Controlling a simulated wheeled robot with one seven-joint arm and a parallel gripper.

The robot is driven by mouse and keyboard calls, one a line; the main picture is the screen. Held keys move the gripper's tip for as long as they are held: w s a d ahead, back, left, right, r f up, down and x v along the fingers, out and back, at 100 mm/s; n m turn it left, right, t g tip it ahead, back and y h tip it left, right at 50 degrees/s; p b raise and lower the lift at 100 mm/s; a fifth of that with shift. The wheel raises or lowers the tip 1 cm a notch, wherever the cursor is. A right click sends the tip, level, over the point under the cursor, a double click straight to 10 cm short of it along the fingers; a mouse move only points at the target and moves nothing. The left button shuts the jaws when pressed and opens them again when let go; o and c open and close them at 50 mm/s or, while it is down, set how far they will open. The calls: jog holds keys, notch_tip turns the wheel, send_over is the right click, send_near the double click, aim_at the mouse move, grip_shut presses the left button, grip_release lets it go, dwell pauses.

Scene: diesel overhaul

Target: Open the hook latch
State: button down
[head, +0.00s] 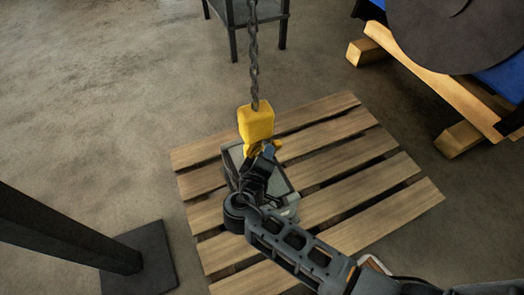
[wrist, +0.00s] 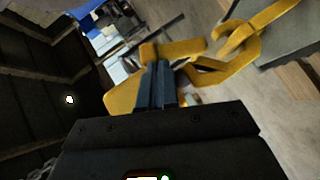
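The yellow hook block (head: 256,122) hangs from a chain above the pallet. In the wrist view its yellow body (wrist: 122,95) lies left of my fingers and the curved yellow hook (wrist: 252,38) reaches to the upper right. A yellow bar (wrist: 183,48), which looks like the latch, crosses just beyond my fingertips. My gripper (head: 266,152) is right at the lower part of the hook. In the wrist view the fingers of my gripper (wrist: 159,66) are close together, with yellow metal at their tips. Whether any of it is pinched between them is hidden.
A grey boxy part (head: 286,186) sits on the wooden pallet (head: 345,160) under the hook, partly hidden by my arm. The chain (head: 253,60) runs upward. A dark post (head: 65,235) stands at left. Wooden beams (head: 420,70) lie at upper right.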

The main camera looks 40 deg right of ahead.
aim_at(278, 147)
jog(key=d+y, duration=0.1)
jog(key=m+y+p, duration=0.1)
jog(key=d+m+y+p, duration=0.1)
jog(key=shift+s+d+r+y, duration=0.15)
jog(key=shift+s+d+y, duration=0.1)
jog(key=shift+d+y, duration=0.05)
jog(key=shift+d, duration=0.2)
jog(key=shift+s+d+f+p, duration=0.1)
jog(key=shift+d+f+p, duration=0.15)
jog(key=shift+p, duration=0.05)
dwell(0.3)
